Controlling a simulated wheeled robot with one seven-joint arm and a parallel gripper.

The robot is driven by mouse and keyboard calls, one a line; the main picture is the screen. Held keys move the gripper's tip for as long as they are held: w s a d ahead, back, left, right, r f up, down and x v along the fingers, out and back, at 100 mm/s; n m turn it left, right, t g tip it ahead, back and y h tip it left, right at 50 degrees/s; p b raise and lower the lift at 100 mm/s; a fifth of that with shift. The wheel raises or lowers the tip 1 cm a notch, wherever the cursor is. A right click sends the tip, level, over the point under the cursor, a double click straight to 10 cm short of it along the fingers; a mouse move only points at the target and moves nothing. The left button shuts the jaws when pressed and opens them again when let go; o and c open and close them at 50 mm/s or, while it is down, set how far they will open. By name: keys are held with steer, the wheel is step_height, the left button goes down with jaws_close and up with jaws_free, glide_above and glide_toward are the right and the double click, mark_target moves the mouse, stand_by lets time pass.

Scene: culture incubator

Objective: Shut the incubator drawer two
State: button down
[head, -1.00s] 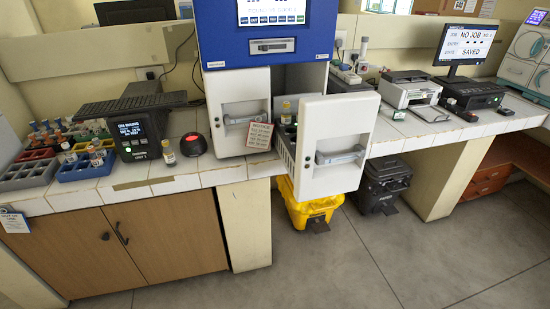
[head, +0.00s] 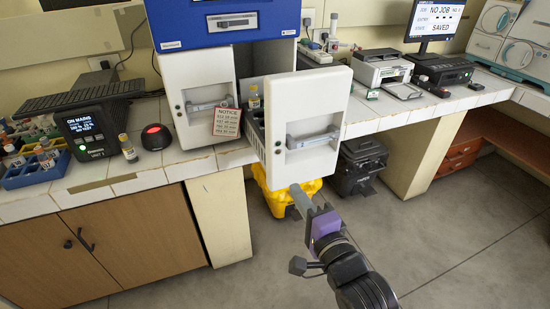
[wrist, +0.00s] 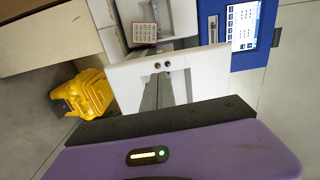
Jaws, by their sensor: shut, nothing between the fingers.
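The incubator (head: 225,30) has a blue upper housing. Its right-hand drawer (head: 304,110) stands pulled out, its white front ahead of the left drawer (head: 205,112), which sits back close to the housing. I cannot read which one is drawer two. The pulled-out drawer has a grey bar handle (head: 312,137) and a small bottle (head: 254,102) showing behind its front. My gripper (head: 295,188) is shut and empty, its tips overlapping the lower edge of that front in the head view. Contact cannot be told. In the wrist view, the grey fingers (wrist: 164,84) lie before the white front (wrist: 130,75).
A notice card (head: 227,122) is at the left drawer. A bottle (head: 128,148) and a round red-topped device (head: 156,137) stand on the bench to the left. The floor at right is clear.

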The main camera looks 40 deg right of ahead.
mark_target(271, 149)
steer(key=p+x, duration=0.1)
steer(key=x, duration=0.3)
steer(key=p+x, duration=0.1)
steer(key=x, duration=0.4)
steer(key=p+x, duration=0.1)
steer(key=x, duration=0.3)
steer(key=shift+w+d+r+p, duration=0.2)
steer(key=shift+w+r+p, duration=0.05)
steer(key=shift+r+p, duration=0.05)
steer(key=shift+w+d+f, duration=0.1)
steer(key=shift+w+d, duration=0.05)
steer(key=shift+w, duration=0.3)
steer(key=shift+w, duration=0.15)
